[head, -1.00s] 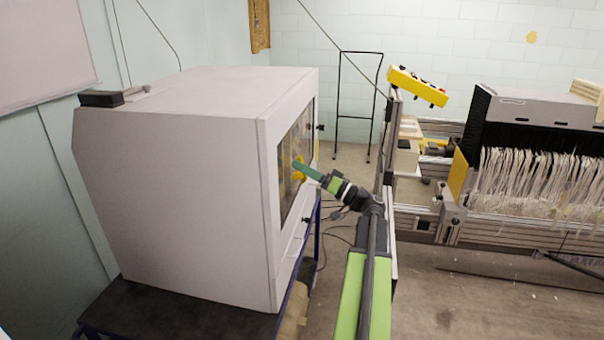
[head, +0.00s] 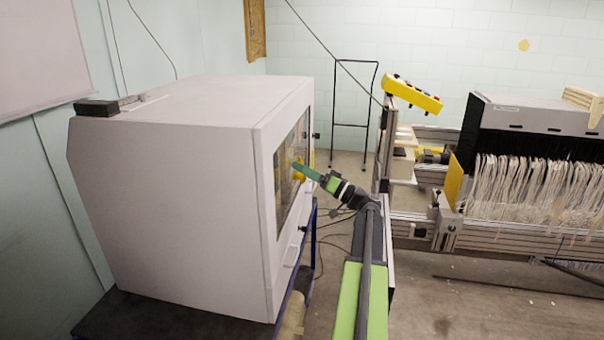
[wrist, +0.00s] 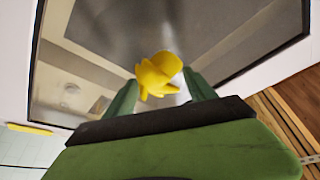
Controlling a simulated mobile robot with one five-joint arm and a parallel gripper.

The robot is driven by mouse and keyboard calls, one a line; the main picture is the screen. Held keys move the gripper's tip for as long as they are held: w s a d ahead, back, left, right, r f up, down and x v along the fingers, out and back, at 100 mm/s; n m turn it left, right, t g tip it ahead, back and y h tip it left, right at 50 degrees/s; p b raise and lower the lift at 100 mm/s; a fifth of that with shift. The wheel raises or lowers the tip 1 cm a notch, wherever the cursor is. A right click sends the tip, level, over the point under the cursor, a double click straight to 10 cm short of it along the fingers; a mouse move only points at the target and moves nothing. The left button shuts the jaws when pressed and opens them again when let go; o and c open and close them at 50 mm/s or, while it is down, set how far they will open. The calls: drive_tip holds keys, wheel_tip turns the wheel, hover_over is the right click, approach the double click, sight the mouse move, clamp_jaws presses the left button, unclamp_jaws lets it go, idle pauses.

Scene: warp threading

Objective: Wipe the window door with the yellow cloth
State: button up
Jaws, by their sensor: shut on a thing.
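The yellow cloth (wrist: 158,75) is bunched between the two green fingers of my gripper (wrist: 160,98) in the wrist view. My gripper is shut on it, and the cloth is in front of the glass. In the head view the cloth (head: 299,171) shows as a small yellow patch at the tip of my gripper (head: 296,168). The window door (head: 288,185) is the dark glazed front of a large white cabinet. Its glass also fills much of the wrist view (wrist: 100,60). Whether the cloth touches the glass I cannot tell.
The white cabinet (head: 170,190) stands on a dark-topped table (head: 150,318) at the left. A door handle (head: 291,256) sits below the glass. A loom with white threads (head: 530,185) and a yellow control box (head: 412,94) stand at the right. Open floor (head: 480,300) lies in front.

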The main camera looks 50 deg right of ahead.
drive_tip(key=shift+w+d, duration=0.45)
drive_tip(key=shift+d, duration=0.15)
drive_tip(key=shift+w+d, duration=0.4)
drive_tip(key=shift+d, duration=0.2)
drive_tip(key=shift+a, duration=0.1)
drive_tip(key=shift+s+a, duration=1.1)
drive_tip(key=shift+a, duration=0.3)
drive_tip(key=shift+s+a, duration=0.6)
drive_tip(key=shift+a, duration=0.4)
drive_tip(key=shift+s+a, duration=0.6)
drive_tip(key=shift+a, duration=0.45)
drive_tip(key=shift+s+a, duration=0.6)
drive_tip(key=shift+a, duration=0.4)
drive_tip(key=shift+d, duration=0.15)
drive_tip(key=shift+s+d, duration=0.5)
drive_tip(key=shift+s, duration=0.35)
drive_tip(key=shift+s+d, duration=0.5)
drive_tip(key=shift+s, duration=0.35)
drive_tip(key=shift+s+d, duration=0.5)
drive_tip(key=shift+s, duration=0.35)
